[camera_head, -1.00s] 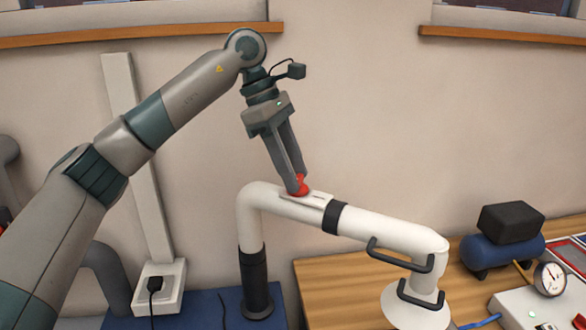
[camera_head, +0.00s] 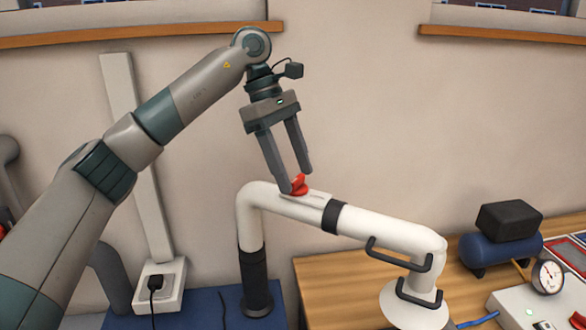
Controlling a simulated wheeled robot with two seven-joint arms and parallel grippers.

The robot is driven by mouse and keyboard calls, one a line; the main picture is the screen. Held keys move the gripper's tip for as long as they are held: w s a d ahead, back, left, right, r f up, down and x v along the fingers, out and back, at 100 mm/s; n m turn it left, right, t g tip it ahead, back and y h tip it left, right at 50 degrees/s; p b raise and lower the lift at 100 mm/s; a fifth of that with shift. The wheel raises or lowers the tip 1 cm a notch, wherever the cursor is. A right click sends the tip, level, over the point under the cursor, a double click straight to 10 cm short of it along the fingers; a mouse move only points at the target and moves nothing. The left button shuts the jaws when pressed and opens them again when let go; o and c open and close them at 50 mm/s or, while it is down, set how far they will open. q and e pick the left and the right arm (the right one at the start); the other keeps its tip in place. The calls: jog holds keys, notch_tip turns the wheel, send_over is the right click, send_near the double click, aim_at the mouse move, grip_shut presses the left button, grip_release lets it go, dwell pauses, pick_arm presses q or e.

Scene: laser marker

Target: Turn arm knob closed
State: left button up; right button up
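The white extraction arm (camera_head: 285,200) bends over the bench, and a small red knob (camera_head: 299,185) sits on a plate on top of its tube. My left gripper (camera_head: 296,182) reaches down from above, its two grey fingers spread apart with the fingertips at the knob. The left fingertip is low beside the knob's left side. The other fingertip is at the knob's upper right. I cannot tell whether both fingertips press on the knob. My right gripper is out of view.
The arm's dark handles (camera_head: 400,262) and its white hood (camera_head: 412,308) are over the wooden table (camera_head: 340,290). A blue compressor (camera_head: 495,252) and a pressure gauge (camera_head: 547,276) are at the right. A power socket (camera_head: 160,287) is at the lower left.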

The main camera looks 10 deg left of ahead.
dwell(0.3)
pick_arm(q)
jog(key=shift+a+r, duration=0.2)
jog(key=shift+r, duration=0.2)
jog(key=v, duration=1.6)
jog(key=shift+r, duration=0.25)
jog(key=shift+f, duration=0.1)
